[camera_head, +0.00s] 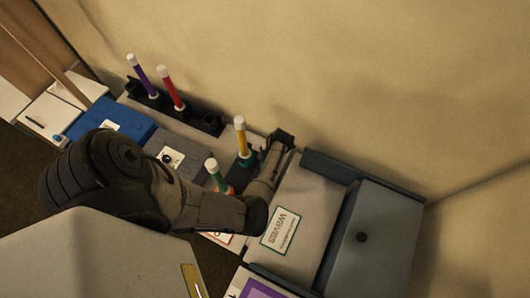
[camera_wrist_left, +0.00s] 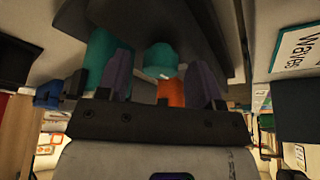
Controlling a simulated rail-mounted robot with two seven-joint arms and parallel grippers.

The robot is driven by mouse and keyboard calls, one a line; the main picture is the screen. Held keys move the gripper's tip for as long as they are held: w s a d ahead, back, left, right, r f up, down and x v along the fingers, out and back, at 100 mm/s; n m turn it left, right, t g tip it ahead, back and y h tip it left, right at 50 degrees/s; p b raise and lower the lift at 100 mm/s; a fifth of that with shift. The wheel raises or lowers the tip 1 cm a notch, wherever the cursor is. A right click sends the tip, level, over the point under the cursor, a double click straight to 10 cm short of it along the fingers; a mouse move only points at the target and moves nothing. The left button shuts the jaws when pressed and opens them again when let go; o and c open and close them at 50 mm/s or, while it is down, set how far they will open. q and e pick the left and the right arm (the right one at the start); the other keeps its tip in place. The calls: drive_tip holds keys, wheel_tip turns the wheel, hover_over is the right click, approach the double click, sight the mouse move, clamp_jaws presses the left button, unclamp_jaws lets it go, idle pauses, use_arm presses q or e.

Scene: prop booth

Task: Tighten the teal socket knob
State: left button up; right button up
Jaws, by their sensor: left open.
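In the head view a teal socket (camera_head: 246,158) stands on the bench with an upright yellow stick (camera_head: 240,135) in it. Closer stands a teal stick (camera_head: 214,170) with a white tip, orange at its base. My left gripper (camera_head: 281,137) is just right of the teal socket; its fingertips are hard to make out there. In the left wrist view its two purple-grey fingers (camera_wrist_left: 159,78) are apart. A teal piece (camera_wrist_left: 103,55) lies beside and partly behind the left-hand finger. A teal and orange part (camera_wrist_left: 166,62) shows in the gap, with no visible grip on it.
A black rack (camera_head: 195,118) holds a purple and a red stick behind. A grey box (camera_head: 180,150) and a blue case (camera_head: 108,127) lie to the left. A white "Waves" card (camera_head: 281,229) and a grey bin (camera_head: 372,240) are at right. The wall is close behind.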

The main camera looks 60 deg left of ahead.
use_arm(q)
drive_tip(key=shift+c, duration=0.4)
drive_tip(key=c, duration=0.8)
